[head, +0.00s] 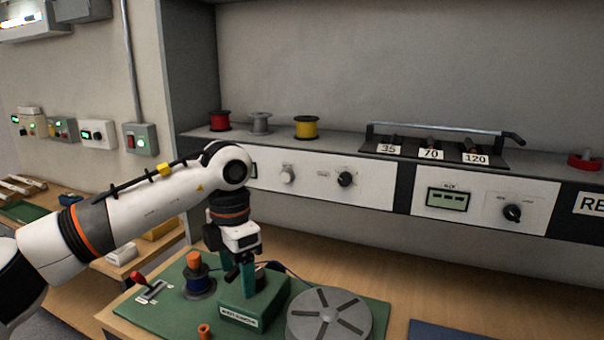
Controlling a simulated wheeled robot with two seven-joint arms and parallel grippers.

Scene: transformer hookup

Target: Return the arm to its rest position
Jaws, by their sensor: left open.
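My left arm comes in from the left and bends down at its wrist. My left gripper (240,270) points down just above or beside the green block-shaped fixture (240,310) on the green mat (150,322). The gripper is open; its fingertips are partly hidden against the fixture, and I cannot tell whether they touch it. My right gripper is not in view.
Close to the gripper are a blue spool with an orange top (199,280), a red-knobbed lever (140,280) and a grey slotted disc (328,318). Behind is a shelf with spools (306,127) and a panel with knobs (345,179). Bare wooden bench (400,280) lies to the right.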

